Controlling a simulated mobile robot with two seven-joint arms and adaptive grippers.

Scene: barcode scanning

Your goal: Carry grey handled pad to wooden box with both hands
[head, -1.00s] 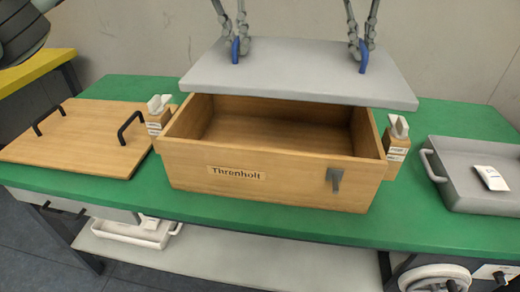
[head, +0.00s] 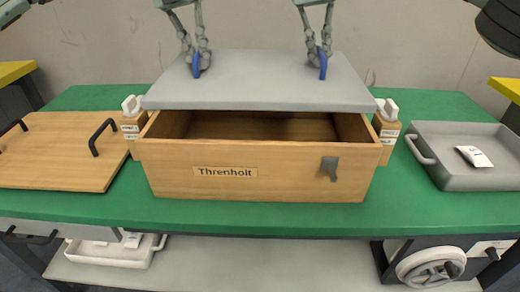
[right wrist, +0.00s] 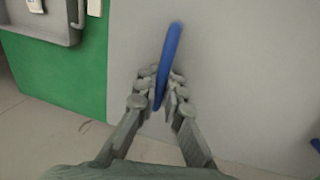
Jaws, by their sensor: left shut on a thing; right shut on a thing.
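The grey pad (head: 262,88) is a flat slab with two blue handles, in the head view over the back part of the wooden box (head: 295,180), labelled "Threnholt". It hides the box's rear rim; whether it touches the box is hard to tell. My left gripper (head: 197,64) is shut on the left blue handle (head: 196,67). My right gripper (head: 321,60) is shut on the right blue handle (head: 323,67). The right wrist view shows the right gripper (right wrist: 161,88) around its blue handle (right wrist: 168,60), with the grey pad beyond. The box's front interior is open and looks empty.
A wooden lid (head: 60,150) with black handles lies left on the green table (head: 300,215). Wooden blocks with white tops stand beside the box, left (head: 132,122) and right (head: 386,125). A grey tray (head: 470,178) holding a white card is at the right.

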